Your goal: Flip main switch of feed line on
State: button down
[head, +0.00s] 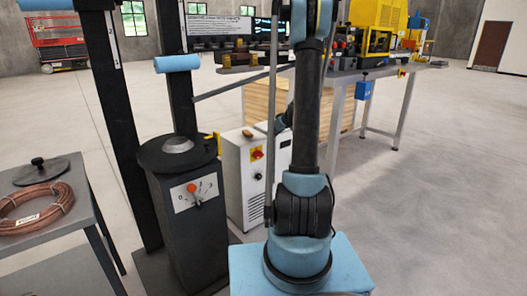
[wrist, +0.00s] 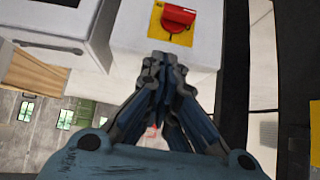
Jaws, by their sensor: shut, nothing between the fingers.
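A red rotary switch (wrist: 178,16) on a yellow plate (wrist: 170,33) is on a white cabinet face, at the top of the wrist view. My gripper (wrist: 164,62) is shut and empty, its fingertips just below the yellow plate in that picture. I cannot tell whether the tips touch the cabinet. In the head view the red switch (head: 257,154) sits on the front of the white cabinet (head: 236,178), left of my arm. My gripper is largely hidden behind my arm there.
A black pedestal (head: 190,225) with a red-knobbed panel (head: 194,192) stands left of the cabinet. A side table holds a copper coil (head: 35,203) and a dark lid (head: 40,170). A workbench with a yellow machine (head: 372,28) is behind. The floor at right is clear.

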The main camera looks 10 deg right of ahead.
dwell(0.3)
send_over(260, 151)
jog(key=s+d, duration=0.2)
jog(key=s, duration=0.1)
jog(key=f, duration=0.9)
jog(key=shift+w+a, duration=0.2)
jog(key=shift+w, duration=0.05)
jog(key=shift+f, duration=1.05)
jog(key=shift+a, duration=0.15)
